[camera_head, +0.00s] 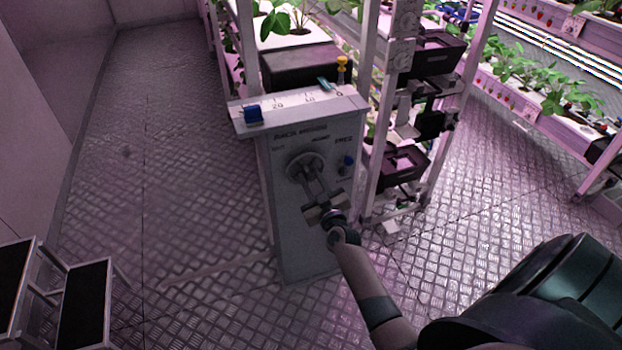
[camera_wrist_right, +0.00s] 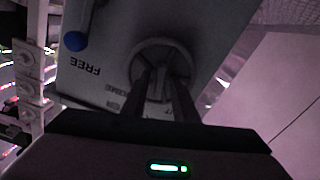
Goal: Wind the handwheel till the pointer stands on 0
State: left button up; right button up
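The round grey handwheel (camera_head: 303,165) is on the front of a grey cabinet, and also shows in the right wrist view (camera_wrist_right: 160,58). My right gripper (camera_head: 312,178) reaches it, its two fingers apart over the wheel's middle. In the right wrist view the fingers (camera_wrist_right: 162,85) have a pale part between them; whether they press on it is unclear. On the cabinet's top a white scale (camera_head: 293,101) carries numbers. A teal pointer (camera_head: 325,84) stands toward its right part, its exact reading too small to tell. My left gripper is not in view.
A blue knob (camera_head: 349,160) is right of the wheel, by the word FREE (camera_wrist_right: 85,69).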

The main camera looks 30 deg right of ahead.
jog(key=c, duration=0.5)
grip_shut()
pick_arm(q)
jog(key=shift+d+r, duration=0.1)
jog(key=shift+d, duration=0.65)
pick_arm(e)
jog(key=shift+m, duration=0.4)
